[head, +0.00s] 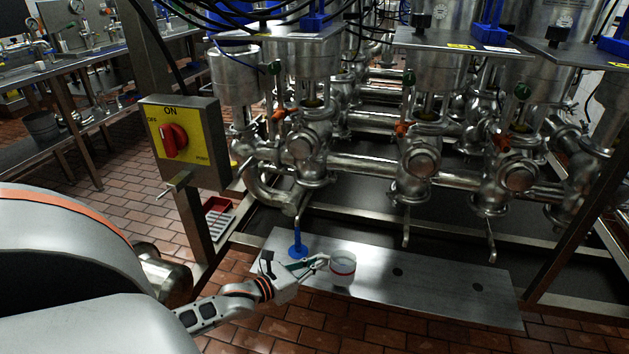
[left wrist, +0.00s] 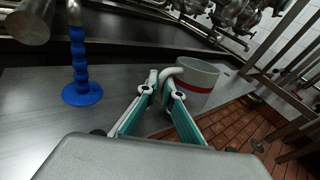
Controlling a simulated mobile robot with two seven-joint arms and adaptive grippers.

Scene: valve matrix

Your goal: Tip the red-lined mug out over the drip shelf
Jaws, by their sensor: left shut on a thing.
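A pale grey mug with a red band (head: 343,268) is upright at the front part of the steel drip shelf (head: 440,298). My left gripper (head: 318,262) reaches in from the left and is shut on the mug's handle. In the left wrist view, the gripper's teal-padded fingers (left wrist: 162,82) close around the handle of the mug (left wrist: 200,84), with the body just beyond them. I cannot tell whether the mug touches the shelf or hangs just above it. Its contents are not clear. My right gripper is not in view.
A blue segmented hose with a round foot (head: 298,246) stands on the shelf left of the mug; it also shows in the left wrist view (left wrist: 82,85). Steel valves and pipes (head: 420,160) rise behind. A yellow switch box (head: 182,142) stands at left. The shelf right of the mug is clear.

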